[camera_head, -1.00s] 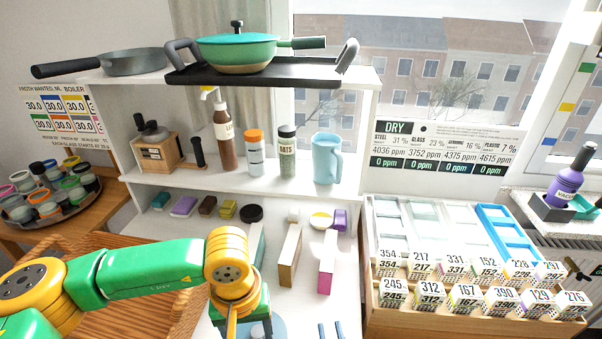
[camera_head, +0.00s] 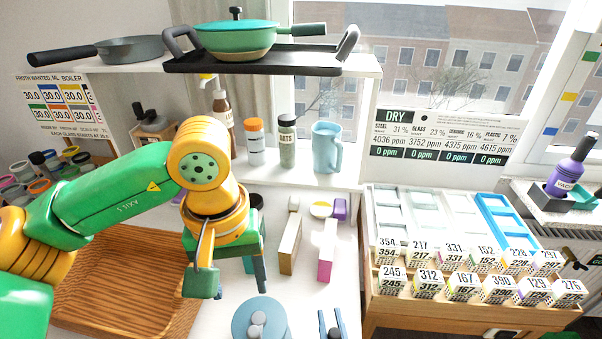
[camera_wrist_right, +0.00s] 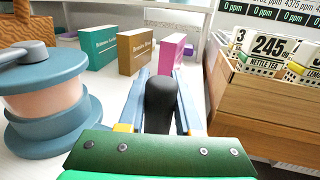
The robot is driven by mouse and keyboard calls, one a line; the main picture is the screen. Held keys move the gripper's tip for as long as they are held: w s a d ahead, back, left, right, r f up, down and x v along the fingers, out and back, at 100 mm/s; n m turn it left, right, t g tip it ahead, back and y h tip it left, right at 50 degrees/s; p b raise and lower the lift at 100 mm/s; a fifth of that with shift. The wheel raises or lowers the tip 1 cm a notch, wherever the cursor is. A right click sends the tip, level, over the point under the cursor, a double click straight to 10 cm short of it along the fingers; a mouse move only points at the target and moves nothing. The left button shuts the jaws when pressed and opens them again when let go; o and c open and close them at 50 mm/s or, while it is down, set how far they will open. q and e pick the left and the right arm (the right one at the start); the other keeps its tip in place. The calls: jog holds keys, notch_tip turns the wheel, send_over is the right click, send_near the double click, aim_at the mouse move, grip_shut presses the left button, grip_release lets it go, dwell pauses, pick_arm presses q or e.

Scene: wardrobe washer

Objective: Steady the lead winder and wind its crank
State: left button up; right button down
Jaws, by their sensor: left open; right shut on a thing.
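The lead winder (camera_head: 250,312) is a blue-grey round drum on the white counter at the bottom of the head view. In the right wrist view the winder (camera_wrist_right: 60,120) is on the left, upright, with a pinkish band and a crank arm on its top (camera_wrist_right: 25,52). My left gripper (camera_head: 244,278) is open, above and behind the winder, apart from it. My right gripper (camera_head: 329,322) is right of the winder. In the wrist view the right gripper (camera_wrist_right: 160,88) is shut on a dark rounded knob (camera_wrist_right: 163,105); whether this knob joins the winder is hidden.
Brown (camera_head: 290,245) and pink (camera_head: 327,255) boxes stand behind the grippers. A wooden tray (camera_head: 110,320) lies left. A wooden rack (camera_head: 385,310) of numbered cards is close on the right. The shelf above holds bottles and a blue jug (camera_head: 326,150).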

jog(key=c, duration=0.9)
grip_release()
jog(key=shift+f, duration=0.1)
jog(key=o, duration=0.4)
jog(key=shift+w, duration=0.1)
jog(key=s, duration=0.4)
jog(key=s+d, duration=0.1)
jog(key=s, duration=0.7)
jog(key=shift+d, duration=0.25)
